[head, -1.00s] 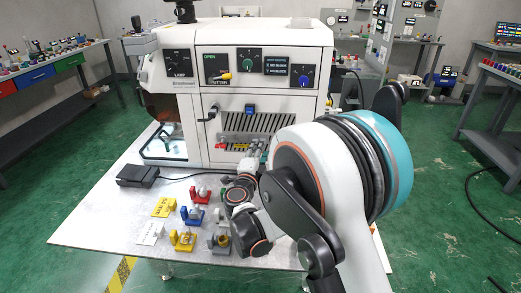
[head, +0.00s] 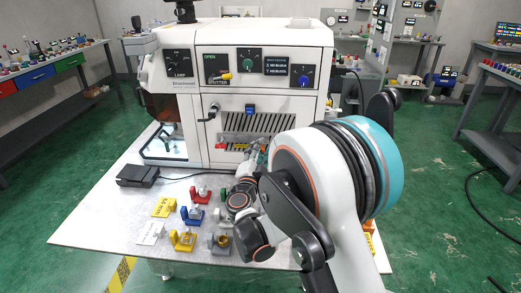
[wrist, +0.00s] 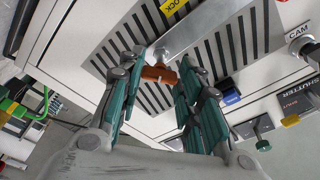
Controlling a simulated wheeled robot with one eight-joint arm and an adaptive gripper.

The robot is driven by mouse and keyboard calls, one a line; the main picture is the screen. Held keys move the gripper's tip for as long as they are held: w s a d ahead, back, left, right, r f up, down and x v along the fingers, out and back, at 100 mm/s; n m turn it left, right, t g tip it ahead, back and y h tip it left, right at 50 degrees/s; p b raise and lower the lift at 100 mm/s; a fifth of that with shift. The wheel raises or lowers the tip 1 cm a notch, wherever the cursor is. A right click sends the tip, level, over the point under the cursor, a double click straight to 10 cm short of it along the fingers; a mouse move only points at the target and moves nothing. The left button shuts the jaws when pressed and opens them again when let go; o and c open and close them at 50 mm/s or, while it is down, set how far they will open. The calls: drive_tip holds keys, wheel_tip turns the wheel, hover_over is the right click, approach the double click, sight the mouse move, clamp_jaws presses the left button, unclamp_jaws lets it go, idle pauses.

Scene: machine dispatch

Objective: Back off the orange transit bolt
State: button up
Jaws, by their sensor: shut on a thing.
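The orange transit bolt (wrist: 158,75) shows in the wrist view as a short orange crosspiece at the end of a flat silver bar (wrist: 205,32), in front of the slotted vent panel. My gripper (wrist: 163,66) has its teal fingers on both sides of the bolt and is shut on it. In the head view my gripper (head: 260,154) is low at the white machine's front (head: 215,130), largely hidden by my arm. The exact finger contact is hard to see.
On the table (head: 100,215) stand several coloured holders, such as a yellow one (head: 183,240), and a black pedal (head: 143,175). The table's front left is clear.

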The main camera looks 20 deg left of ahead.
drive_tip(key=n+y, duration=0.1)
drive_tip(key=n, duration=0.4)
drive_tip(key=shift+n+t, duration=0.3)
drive_tip(key=o, duration=1)
drive_tip(key=shift+w, duration=0.1)
drive_tip(key=v, duration=0.4)
drive_tip(key=shift+d+r, duration=0.25)
drive_tip(key=shift+c, duration=0.3)
